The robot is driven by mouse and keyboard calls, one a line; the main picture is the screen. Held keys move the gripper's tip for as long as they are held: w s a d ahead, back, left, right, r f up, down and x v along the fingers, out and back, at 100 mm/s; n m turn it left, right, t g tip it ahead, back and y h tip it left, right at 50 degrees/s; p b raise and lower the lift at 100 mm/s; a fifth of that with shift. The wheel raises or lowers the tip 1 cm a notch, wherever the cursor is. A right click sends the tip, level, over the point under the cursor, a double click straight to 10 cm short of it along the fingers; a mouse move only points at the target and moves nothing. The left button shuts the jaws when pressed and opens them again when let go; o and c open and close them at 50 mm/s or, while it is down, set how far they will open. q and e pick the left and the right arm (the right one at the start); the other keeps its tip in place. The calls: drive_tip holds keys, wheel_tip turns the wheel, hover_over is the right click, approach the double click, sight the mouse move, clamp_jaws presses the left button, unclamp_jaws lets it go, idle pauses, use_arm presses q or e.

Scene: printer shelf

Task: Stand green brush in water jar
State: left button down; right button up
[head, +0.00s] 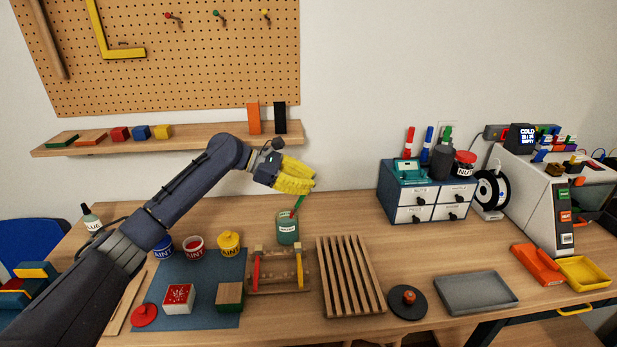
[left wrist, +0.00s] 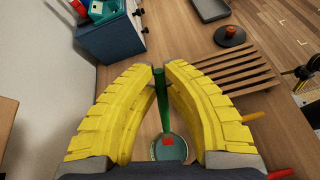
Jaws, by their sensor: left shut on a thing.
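The green brush (head: 299,203) slants down from my left gripper (head: 300,184), its red lower end at the mouth of the water jar (head: 288,232). The jar is a greenish, labelled jar standing upright on the table. In the left wrist view, the yellow fingertips (left wrist: 163,72) close around the green handle (left wrist: 160,95). There the brush's red end shows against the round jar opening (left wrist: 168,148). How deep the tip sits inside the jar is hard to tell. My right gripper is not in view.
A wooden brush rest (head: 278,278) with a red and a yellow brush stands just in front of the jar. A slatted rack (head: 350,275) is to its right. Paint pots (head: 229,243) stand to the left, near a blue mat (head: 200,265). The table behind the rack is clear.

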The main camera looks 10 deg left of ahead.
sight(296, 203)
use_arm(q)
drive_tip(key=shift+w+a+f, duration=0.15)
drive_tip(key=shift+a+f, duration=0.5)
drive_tip(key=shift+f, duration=0.8)
drive_tip(key=shift+w+a+f, duration=0.15)
drive_tip(key=shift+a+f, duration=0.55)
drive_tip(key=shift+f, duration=0.7)
drive_tip(key=shift+w+a+f, duration=0.15)
drive_tip(key=shift+a+f, duration=0.5)
drive_tip(key=shift+f, duration=0.8)
drive_tip(key=c, duration=1.4)
unclamp_jaws()
drive_tip(key=shift+a, duration=0.1)
drive_tip(key=a+r, duration=0.2)
drive_tip(key=s+a+r, duration=0.1)
drive_tip(key=a+r, duration=0.1)
drive_tip(key=shift+a, duration=0.1)
drive_tip(key=shift+r, duration=0.1)
